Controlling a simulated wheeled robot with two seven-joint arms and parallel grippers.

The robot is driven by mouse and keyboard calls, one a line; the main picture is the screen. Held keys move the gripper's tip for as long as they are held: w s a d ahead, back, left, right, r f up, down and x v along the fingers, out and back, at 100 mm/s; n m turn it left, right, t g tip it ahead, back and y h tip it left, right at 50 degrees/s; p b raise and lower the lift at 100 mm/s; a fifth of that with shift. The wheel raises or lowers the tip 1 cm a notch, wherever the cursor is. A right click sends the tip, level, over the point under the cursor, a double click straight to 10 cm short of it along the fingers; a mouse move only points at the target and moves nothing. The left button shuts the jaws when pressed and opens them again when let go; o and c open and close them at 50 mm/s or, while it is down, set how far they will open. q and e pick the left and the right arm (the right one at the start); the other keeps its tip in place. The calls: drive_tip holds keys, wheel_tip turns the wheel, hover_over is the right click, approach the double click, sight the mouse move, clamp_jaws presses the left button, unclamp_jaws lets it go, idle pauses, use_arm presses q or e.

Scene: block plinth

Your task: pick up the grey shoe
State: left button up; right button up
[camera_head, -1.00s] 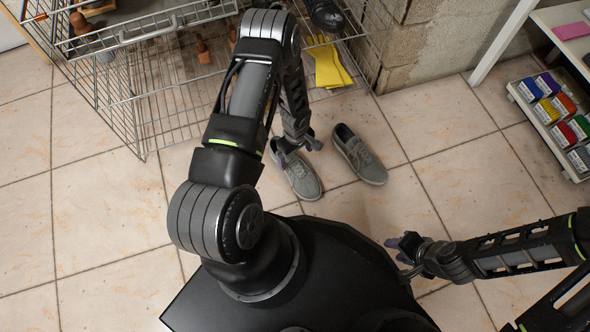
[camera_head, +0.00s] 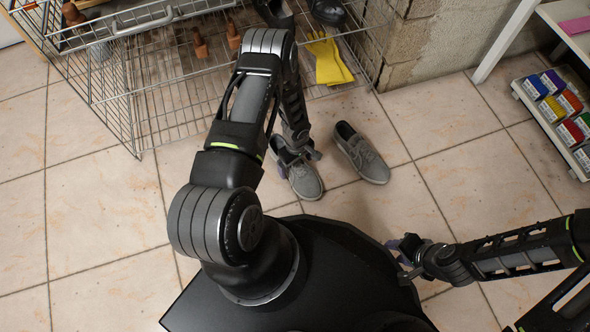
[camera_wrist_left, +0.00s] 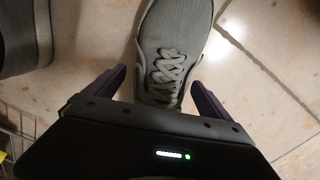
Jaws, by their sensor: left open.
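Two grey lace-up shoes are on the tiled floor. The left grey shoe (camera_head: 305,182) is partly hidden by my left gripper (camera_head: 299,156). The other grey shoe (camera_head: 362,155) stands just right of it, clear of the gripper. In the left wrist view, my left gripper (camera_wrist_left: 158,76) is open, with one purple finger on each side of the laced part of a grey shoe (camera_wrist_left: 176,28). Contact cannot be told. Part of the second shoe (camera_wrist_left: 22,35) shows at upper left there. My right gripper (camera_head: 408,250) is low at right, away from the shoes; its opening is unclear.
A wire rack (camera_head: 120,100) stands behind and left of the shoes, with yellow gloves (camera_head: 328,60) and dark shoes (camera_head: 327,10) on it. A block plinth (camera_head: 428,45) is behind. A tray of coloured boxes (camera_head: 560,112) is at right. Floor between is clear.

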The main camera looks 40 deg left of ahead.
idle(0.6)
use_arm(q)
drive_tip(key=c, duration=1.8)
